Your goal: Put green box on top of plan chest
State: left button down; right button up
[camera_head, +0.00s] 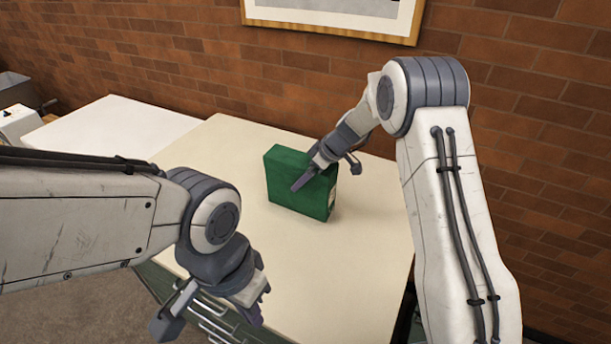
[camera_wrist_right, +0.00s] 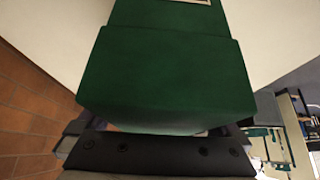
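The green box (camera_head: 297,187) stands upright on the cream top (camera_head: 225,150) of the plan chest, whose drawer handles show at its front edge. My right gripper (camera_head: 327,174) is at the box's upper right part. One finger lies across its front face; the other shows past its right edge. In the right wrist view the green box (camera_wrist_right: 165,75) fills the middle and covers most of the fingers, so contact on both sides is unclear. My left gripper (camera_head: 207,318) is open and empty near the chest's front edge.
A white surface (camera_head: 115,125) adjoins the chest top at the left. A brick wall (camera_head: 245,75) with a framed picture (camera_head: 335,25) rises behind. The chest top is clear around the box. Grey carpet (camera_head: 75,305) shows at lower left.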

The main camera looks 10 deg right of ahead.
notch_tip(320, 180, up, 10)
jog(key=b, duration=0.4)
send_over(328, 168)
jog(key=shift+r, duration=0.15)
jog(key=s+a+m+g+h, duration=0.1)
jog(key=s+a+g, duration=0.1)
jog(key=s+a, duration=0.6)
jog(key=s+a+m+g+h, duration=0.1)
jog(key=s+a, duration=0.3)
jog(key=s, duration=0.8)
jog(key=s+d+f+m+h, duration=0.1)
jog(key=s, duration=0.8)
jog(key=s+d+f+h, duration=0.1)
jog(key=s+d+f, duration=0.1)
jog(key=s, duration=0.6)
jog(key=shift+s+d+f+m+g, duration=0.15)
jog(key=shift+s+m+g, duration=0.15)
jog(key=shift+s+m, duration=0.1)
